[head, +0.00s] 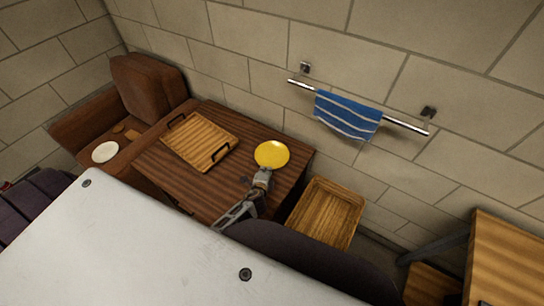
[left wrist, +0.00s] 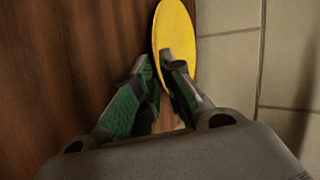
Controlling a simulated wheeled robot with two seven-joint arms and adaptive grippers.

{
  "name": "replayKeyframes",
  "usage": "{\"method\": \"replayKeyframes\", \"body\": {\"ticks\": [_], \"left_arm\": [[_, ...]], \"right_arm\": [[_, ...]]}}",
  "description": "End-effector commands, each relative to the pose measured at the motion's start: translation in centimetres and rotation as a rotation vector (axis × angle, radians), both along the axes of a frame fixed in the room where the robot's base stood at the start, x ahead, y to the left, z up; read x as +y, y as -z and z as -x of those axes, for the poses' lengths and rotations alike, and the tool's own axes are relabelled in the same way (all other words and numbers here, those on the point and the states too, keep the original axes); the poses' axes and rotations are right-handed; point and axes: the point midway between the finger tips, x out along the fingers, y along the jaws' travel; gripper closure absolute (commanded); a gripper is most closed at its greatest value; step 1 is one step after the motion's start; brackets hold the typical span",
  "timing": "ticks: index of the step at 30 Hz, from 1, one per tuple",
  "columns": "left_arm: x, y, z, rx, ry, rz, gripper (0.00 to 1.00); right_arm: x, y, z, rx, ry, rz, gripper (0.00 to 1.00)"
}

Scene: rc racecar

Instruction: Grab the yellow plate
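The yellow plate (head: 271,154) is a round, shallow disc at the right end of the dark wooden table in the head view. It also shows in the left wrist view (left wrist: 178,28) as a narrow, foreshortened oval. My left gripper (head: 264,174) is at the plate's near edge. In the left wrist view its green-and-grey fingers (left wrist: 154,62) are close together, with the plate's rim between them and one finger in front of the plate's face. Whether the plate touches the table is unclear. My right gripper is not in view.
The dark wooden table (head: 215,186) also bears a wooden tray with black handles (head: 199,140). A brown armchair (head: 147,85) with a white plate (head: 105,152) stands at left. A wooden tray-like piece (head: 327,212) stands right of the table. A blue towel (head: 347,115) hangs on the wall rail.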

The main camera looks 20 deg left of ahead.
Motion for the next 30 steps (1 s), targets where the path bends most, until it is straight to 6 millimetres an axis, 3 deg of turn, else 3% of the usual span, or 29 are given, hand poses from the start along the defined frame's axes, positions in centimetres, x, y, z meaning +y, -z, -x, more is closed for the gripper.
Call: {"method": "replayKeyframes", "body": {"ticks": [13, 30], "left_arm": [[0.5, 1.7, -3.0, -0.001, 0.0, 0.001, 0.9], [0.6, 1.9, -3.3, 0.0, 0.0, 0.001, 0.9]], "right_arm": [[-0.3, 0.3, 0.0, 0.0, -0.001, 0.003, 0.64], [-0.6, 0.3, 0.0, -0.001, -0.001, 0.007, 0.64]]}}
